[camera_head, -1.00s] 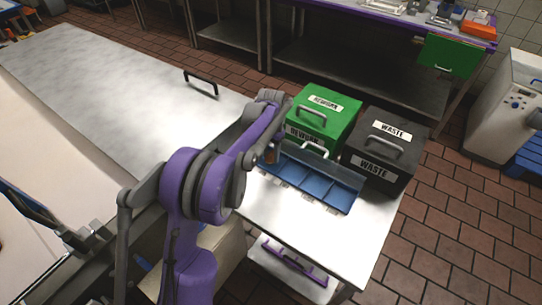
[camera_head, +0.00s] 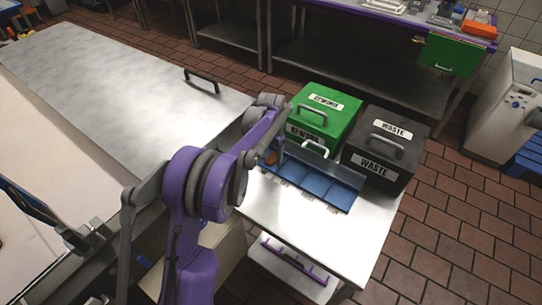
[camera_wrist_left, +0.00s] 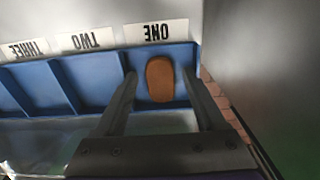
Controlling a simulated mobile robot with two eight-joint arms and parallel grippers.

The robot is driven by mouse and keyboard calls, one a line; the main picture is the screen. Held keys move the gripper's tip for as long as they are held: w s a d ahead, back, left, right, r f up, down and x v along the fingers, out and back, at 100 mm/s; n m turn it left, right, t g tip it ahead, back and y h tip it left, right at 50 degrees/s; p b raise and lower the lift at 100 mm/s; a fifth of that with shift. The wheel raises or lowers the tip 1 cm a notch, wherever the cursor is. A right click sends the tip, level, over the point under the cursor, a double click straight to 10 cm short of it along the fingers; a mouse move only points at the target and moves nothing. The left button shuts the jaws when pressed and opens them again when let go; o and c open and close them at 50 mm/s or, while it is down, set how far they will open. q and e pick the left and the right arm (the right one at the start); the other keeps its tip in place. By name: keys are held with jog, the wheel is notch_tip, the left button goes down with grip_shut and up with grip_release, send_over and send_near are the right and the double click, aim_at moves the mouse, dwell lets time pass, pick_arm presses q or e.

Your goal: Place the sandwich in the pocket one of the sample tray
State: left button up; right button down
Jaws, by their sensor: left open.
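The blue sample tray (camera_head: 345,192) lies on the steel table, in front of the bins. In the left wrist view its pockets (camera_wrist_left: 88,84) have labels ONE, TWO and THREE. The brown oval sandwich (camera_wrist_left: 160,84) is in the pocket behind label ONE (camera_wrist_left: 156,33), at the tray's end. In the head view the sandwich (camera_head: 270,158) is a small orange-brown spot at the tray's left end. My left gripper (camera_wrist_left: 160,72) is open, with one finger on each side of the sandwich and visible gaps between. The right gripper is not in view.
A green REWORK bin (camera_head: 330,106) and a black WASTE bin (camera_head: 397,145) stand right behind the tray. Bare steel table (camera_head: 300,222) lies in front of the tray. A long steel surface (camera_head: 120,95) with a black handle (camera_head: 201,80) extends to the left.

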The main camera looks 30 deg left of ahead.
aim_at(271, 159)
pick_arm(q)
notch_tip(271, 159, up, 12)
jog(key=s+d+r+t, duration=0.1)
jog(key=s+d+r, duration=0.2)
jog(key=s+d, duration=0.25)
jog(key=s+d+f+t, duration=0.1)
jog(key=s+d+f, duration=0.1)
jog(key=s, duration=0.5)
jog(key=s+d+f+t, duration=0.2)
jog(key=s+d+f, duration=0.1)
jog(key=s, duration=0.5)
jog(key=s+d+f+t, duration=0.1)
jog(key=s+d, duration=0.3)
jog(key=s, duration=0.4)
jog(key=shift+s+d+f+n+p, duration=0.15)
jog(key=shift+d+f+n+p, duration=0.25)
jog(key=shift+f, duration=0.5)
jog(key=shift+a, duration=0.1)
